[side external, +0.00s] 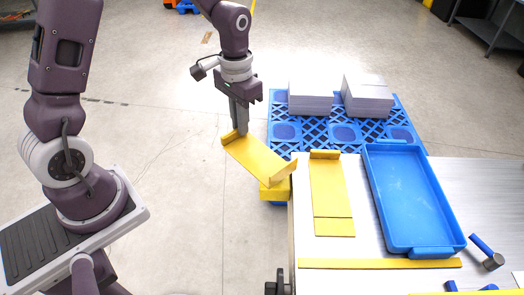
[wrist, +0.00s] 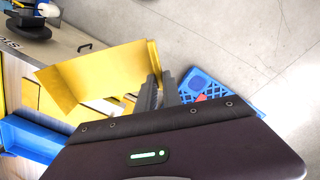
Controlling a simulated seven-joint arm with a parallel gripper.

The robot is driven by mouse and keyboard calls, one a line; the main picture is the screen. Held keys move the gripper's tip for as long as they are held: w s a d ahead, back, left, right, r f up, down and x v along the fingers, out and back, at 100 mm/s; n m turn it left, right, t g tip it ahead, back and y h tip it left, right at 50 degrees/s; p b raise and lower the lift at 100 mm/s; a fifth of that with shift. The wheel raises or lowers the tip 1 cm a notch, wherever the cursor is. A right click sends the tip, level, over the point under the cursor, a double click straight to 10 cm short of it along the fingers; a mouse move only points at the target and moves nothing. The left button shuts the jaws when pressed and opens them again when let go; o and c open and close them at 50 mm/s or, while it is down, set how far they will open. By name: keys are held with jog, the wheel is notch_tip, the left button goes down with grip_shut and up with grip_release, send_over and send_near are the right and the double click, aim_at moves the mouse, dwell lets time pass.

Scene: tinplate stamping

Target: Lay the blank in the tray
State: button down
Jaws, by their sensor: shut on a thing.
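The blank (side external: 255,155) is a yellow sheet with upturned ends. My gripper (side external: 239,130) points down and is shut on its upturned left end. The blank hangs tilted in the air, its right end lower, off the table's left edge. In the wrist view, the blank (wrist: 105,72) reaches left from the fingers (wrist: 160,92). The tray (side external: 412,195) is blue, shallow and empty, and lies on the table to the right of my gripper. Part of the tray (wrist: 30,138) shows at the left of the wrist view.
Another yellow piece (side external: 328,190) with an upturned end lies on the table between the blank and the tray. A yellow strip (side external: 380,263) runs along the front. A hammer (side external: 488,254) lies at the right. Grey stacks (side external: 310,98) stand on a blue pallet (side external: 345,133) behind.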

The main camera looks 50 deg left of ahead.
jog(key=shift+s+a, duration=0.1)
jog(key=shift+a, duration=0.15)
jog(key=d+m, duration=0.1)
jog(key=d, duration=0.2)
jog(key=w+d+r, duration=0.1)
jog(key=d, duration=0.3)
jog(key=w+d+m, duration=0.1)
jog(key=d, duration=0.3)
jog(key=shift+w+r+m, duration=0.1)
jog(key=shift+r+m, duration=0.2)
jog(key=shift+r, duration=0.05)
jog(key=s+d+r+m, duration=0.2)
jog(key=s+d, duration=0.2)
jog(key=d, duration=0.5)
jog(key=s+d+r+m, duration=0.1)
jog(key=s+d+m, duration=0.15)
jog(key=d, duration=0.55)
jog(key=s+d+r+m, duration=0.2)
jog(key=s+d, duration=0.2)
jog(key=d, duration=0.5)
jog(key=f, duration=0.9)
jog(key=shift+s+f, duration=0.2)
jog(key=shift+f, duration=0.15)
jog(key=c, duration=1.5)
grip_release()
jog(key=shift+f, duration=0.1)
